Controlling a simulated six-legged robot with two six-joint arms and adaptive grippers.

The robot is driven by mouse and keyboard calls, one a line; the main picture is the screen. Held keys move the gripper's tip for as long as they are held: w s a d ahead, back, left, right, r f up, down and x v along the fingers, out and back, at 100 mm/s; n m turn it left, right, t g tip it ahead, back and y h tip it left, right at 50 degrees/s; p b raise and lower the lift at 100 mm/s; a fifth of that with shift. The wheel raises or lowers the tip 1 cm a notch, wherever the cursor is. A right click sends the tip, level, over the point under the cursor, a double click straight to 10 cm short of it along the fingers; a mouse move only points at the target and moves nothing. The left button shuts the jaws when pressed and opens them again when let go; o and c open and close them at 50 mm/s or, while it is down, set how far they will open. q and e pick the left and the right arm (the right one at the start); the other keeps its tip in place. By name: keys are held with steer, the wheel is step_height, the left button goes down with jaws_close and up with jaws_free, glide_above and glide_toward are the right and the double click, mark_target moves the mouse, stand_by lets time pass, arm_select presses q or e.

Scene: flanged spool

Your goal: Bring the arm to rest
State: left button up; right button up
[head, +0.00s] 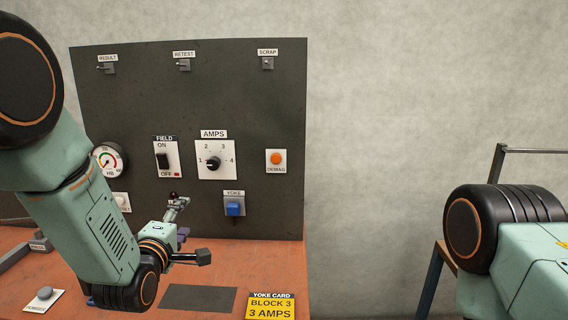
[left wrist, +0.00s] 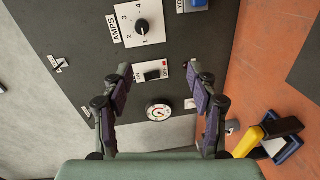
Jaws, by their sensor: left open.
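My left arm (head: 95,205) comes in from the left and bends down over the orange bench. Its gripper (head: 190,232) is in front of the lower part of the dark panel. In the left wrist view the two fingers of the gripper (left wrist: 160,90) are spread apart with nothing between them. The panel, with a gauge (left wrist: 158,112) and the FIELD switch (left wrist: 152,76), shows beyond them. My right arm (head: 510,245) shows at the right edge; its gripper is out of view.
The panel (head: 135,90) carries an AMPS knob (head: 213,163), pointing near 1, and an orange DEMAG button (head: 276,158). A yellow card (head: 270,308) reads "BLOCK 3, 3 AMPS". A yellow and black object (left wrist: 268,132) is on the bench. A metal-railed stand (head: 497,165) is at right.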

arm_select(q)
steer(key=s+f+m+g, duration=0.9)
steer(key=s+f+m, duration=0.3)
steer(key=s+f, duration=0.8)
steer(key=s+f+m+g+b, duration=0.1)
steer(key=s+f+m+g, duration=0.1)
steer(key=s+f+g, duration=0.2)
steer(key=s+f+m+g, duration=0.2)
steer(key=s+f, duration=0.7)
steer(key=s, duration=1.2)
steer(key=shift+a+f+g+b, duration=0.35)
steer(key=shift+a+g, duration=0.05)
steer(key=shift+g, duration=0.5)
